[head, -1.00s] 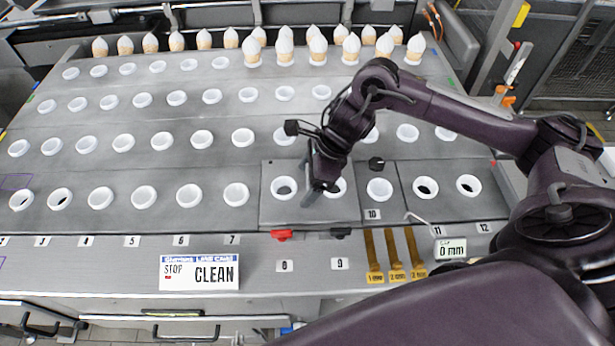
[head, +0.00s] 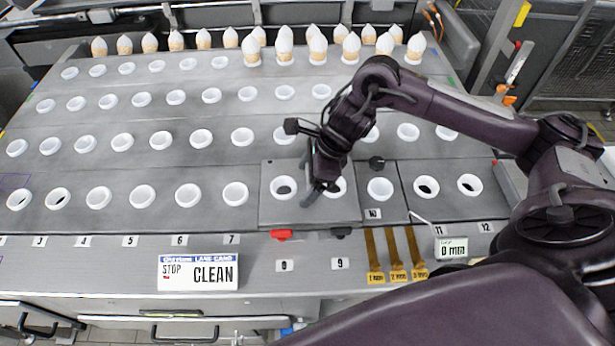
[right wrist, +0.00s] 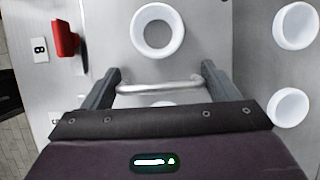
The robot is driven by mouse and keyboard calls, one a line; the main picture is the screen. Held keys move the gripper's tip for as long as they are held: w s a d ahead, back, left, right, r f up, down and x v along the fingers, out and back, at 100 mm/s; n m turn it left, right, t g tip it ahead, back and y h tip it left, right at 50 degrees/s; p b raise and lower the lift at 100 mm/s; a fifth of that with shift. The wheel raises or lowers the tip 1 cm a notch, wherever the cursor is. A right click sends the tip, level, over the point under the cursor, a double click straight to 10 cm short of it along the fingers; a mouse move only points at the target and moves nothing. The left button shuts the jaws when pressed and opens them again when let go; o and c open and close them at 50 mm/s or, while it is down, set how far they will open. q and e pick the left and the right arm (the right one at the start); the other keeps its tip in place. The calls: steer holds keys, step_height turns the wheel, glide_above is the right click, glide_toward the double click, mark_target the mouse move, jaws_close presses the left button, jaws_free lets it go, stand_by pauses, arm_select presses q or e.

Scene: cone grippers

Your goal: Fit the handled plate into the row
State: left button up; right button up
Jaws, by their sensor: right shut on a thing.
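The handled plate (head: 270,208) is a grey metal plate with white ring cups. It lies in the front row, between the section ending at label 7 and the section with label 10. Its metal bar handle (right wrist: 158,87) shows in the right wrist view, spanning between my fingers. My right gripper (head: 308,193) is over the plate, shut on that handle, and hides part of the plate and its right cup. Whether the plate sits fully level with its neighbours cannot be told. My left gripper is not in view.
A red clip (head: 281,234) and a black clip (head: 341,232) sit at the plate's front edge. Yellow gauge strips (head: 396,255) and a CLEAN sign (head: 198,272) lie in front. Filled cones (head: 284,45) stand at the back.

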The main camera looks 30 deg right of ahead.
steer(key=shift+w+r+b, duration=0.1)
steer(key=shift+b, duration=0.25)
stand_by(0.8)
steer(key=shift+f+b, duration=1.05)
steer(key=shift+b, duration=0.05)
steer(key=o, duration=1.4)
steer(key=shift+c, duration=0.2)
steer(key=shift+o, duration=1)
steer(key=shift+s, duration=0.2)
steer(key=shift+d+r, duration=0.15)
steer(key=shift+r, duration=0.2)
steer(key=b+v, duration=0.1)
steer(key=v, duration=0.6)
steer(key=shift+r, duration=0.1)
